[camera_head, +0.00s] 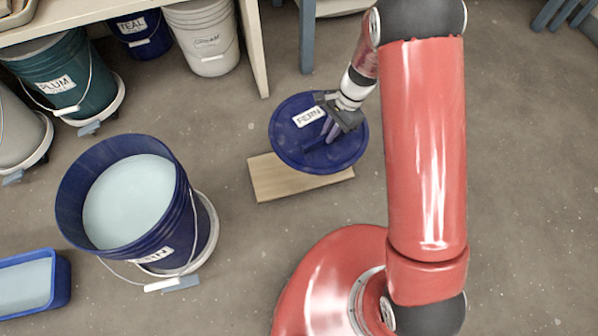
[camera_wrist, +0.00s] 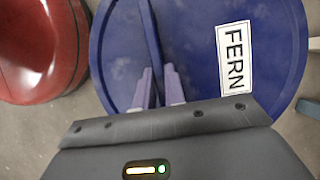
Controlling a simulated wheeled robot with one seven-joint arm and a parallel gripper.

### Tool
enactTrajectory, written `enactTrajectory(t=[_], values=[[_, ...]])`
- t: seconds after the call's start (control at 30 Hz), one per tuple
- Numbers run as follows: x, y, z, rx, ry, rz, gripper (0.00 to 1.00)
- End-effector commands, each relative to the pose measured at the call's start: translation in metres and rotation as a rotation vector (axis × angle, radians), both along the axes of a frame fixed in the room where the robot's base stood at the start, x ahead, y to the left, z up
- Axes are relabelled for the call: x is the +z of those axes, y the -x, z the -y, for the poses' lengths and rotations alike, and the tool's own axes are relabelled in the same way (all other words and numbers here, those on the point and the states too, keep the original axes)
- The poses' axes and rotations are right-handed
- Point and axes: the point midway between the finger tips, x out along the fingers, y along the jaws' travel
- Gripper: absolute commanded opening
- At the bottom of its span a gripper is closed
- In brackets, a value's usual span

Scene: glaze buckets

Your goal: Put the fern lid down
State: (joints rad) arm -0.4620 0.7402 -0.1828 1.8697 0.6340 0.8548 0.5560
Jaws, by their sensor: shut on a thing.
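The fern lid (camera_head: 288,140) is a round blue disc with a white label reading FERN. My gripper (camera_head: 330,135) is shut on the lid's raised bar. In the head view the lid overlaps a wooden board (camera_head: 275,180) on the floor; whether it touches the board or hangs above it I cannot tell. In the wrist view the lid (camera_wrist: 205,45) fills most of the picture, with the fingers of my gripper (camera_wrist: 158,88) on its bar.
A blue tray (camera_head: 62,280) of pale liquid lies at the lower left. A PLUM bucket (camera_head: 75,75) on a wheeled base, a TEAL bucket (camera_head: 145,45) and a white CREAM bucket (camera_head: 205,45) stand by a table (camera_head: 75,12).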

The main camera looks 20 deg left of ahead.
Motion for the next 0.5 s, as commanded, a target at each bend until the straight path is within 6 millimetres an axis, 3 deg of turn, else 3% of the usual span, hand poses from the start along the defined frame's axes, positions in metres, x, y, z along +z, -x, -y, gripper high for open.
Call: enactTrajectory(t=[0.03, 0.1, 0.2, 0.37, 0.5], values=[[-0.013, 0.006, -0.019, -0.065, 0.001, 0.001, 0.00], [-0.019, 0.012, -0.038, -0.159, 0.000, 0.000, 0.00], [-0.025, 0.017, -0.055, -0.245, 0.000, 0.001, 0.00], [-0.049, 0.019, -0.060, -0.288, 0.002, -0.002, 0.00], [-0.087, 0.019, -0.059, -0.285, 0.004, -0.003, 0.00]])
